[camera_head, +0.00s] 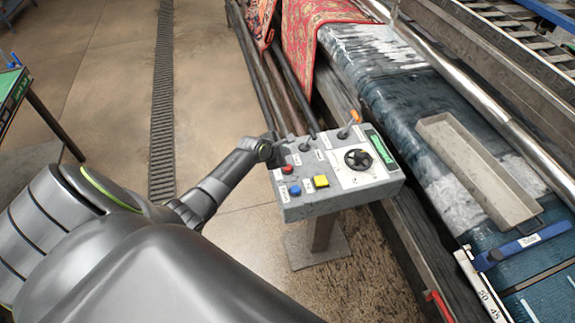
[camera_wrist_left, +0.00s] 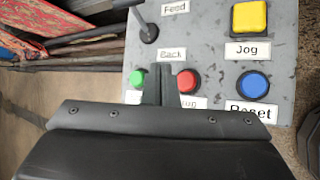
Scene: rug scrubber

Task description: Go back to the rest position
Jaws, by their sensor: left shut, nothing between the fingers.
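My left gripper (camera_head: 272,146) is at the left edge of a grey control box (camera_head: 335,205), by its levers and buttons. In the left wrist view its closed fingers (camera_wrist_left: 158,84) stand between a green button (camera_wrist_left: 137,79) and a red button (camera_wrist_left: 187,81), with nothing between them. I cannot tell whether they touch the panel. A blue button (camera_wrist_left: 253,85), a yellow button (camera_wrist_left: 249,16) and a lever (camera_wrist_left: 146,28) also show on the panel. My right gripper is not in view.
The control box stands on a post with a base plate (camera_head: 318,243). Right of it is the scrubber with wet rug (camera_head: 410,105), a metal tray (camera_head: 480,165) and a red rug (camera_head: 310,30). A green-topped table (camera_head: 12,92) is far left. The floor between is open.

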